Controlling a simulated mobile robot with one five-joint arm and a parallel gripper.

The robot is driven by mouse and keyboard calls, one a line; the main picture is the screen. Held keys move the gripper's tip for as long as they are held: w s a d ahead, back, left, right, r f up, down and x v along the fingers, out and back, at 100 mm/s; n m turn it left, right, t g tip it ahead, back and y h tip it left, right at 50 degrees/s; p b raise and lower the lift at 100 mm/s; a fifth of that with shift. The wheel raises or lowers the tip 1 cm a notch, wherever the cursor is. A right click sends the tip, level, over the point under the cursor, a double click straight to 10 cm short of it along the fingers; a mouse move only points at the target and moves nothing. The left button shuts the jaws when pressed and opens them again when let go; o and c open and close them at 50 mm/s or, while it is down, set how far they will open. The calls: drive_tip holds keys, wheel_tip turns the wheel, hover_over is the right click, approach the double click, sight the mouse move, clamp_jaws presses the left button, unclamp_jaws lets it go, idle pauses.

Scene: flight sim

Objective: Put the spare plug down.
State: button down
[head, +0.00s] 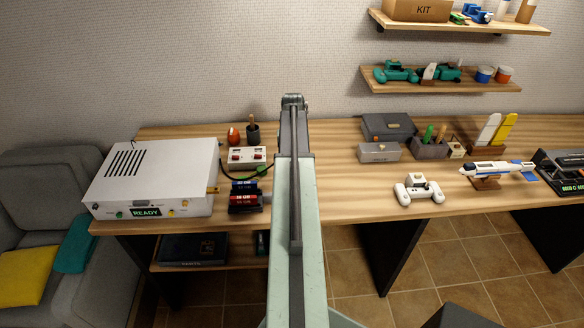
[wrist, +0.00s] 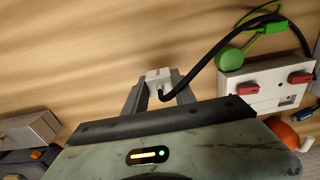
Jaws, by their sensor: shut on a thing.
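My gripper (wrist: 160,88) is shut on a white plug (wrist: 159,76) in the wrist view, with a finger on each side of it. A black cable (wrist: 202,52) runs from the plug up to the right, past a green tag (wrist: 274,28). Bare wood of the desk (wrist: 80,60) lies behind the plug; I cannot tell whether the plug touches it. A white socket strip (wrist: 268,88) with red switches is to the right, apart from the plug. In the head view, my arm hides the gripper and plug, and the strip (head: 233,155) stands left of the arm.
In the head view, a white box reading READY (head: 150,180) stands on the left of the desk. A grey case (head: 388,128), a grey box (head: 379,152) and a game controller (head: 418,193) are right of my arm. Bare desk shows between.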

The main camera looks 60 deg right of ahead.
drive_tip(key=shift+f+b, duration=0.6)
drive_tip(key=shift+f, duration=0.7)
drive_tip(key=c, duration=1)
unclamp_jaws()
drive_tip(key=shift+c, duration=0.2)
drive_tip(key=shift+r, duration=0.1)
wheel_tip(320, 180, up, 13)
drive_tip(key=p, duration=1.3)
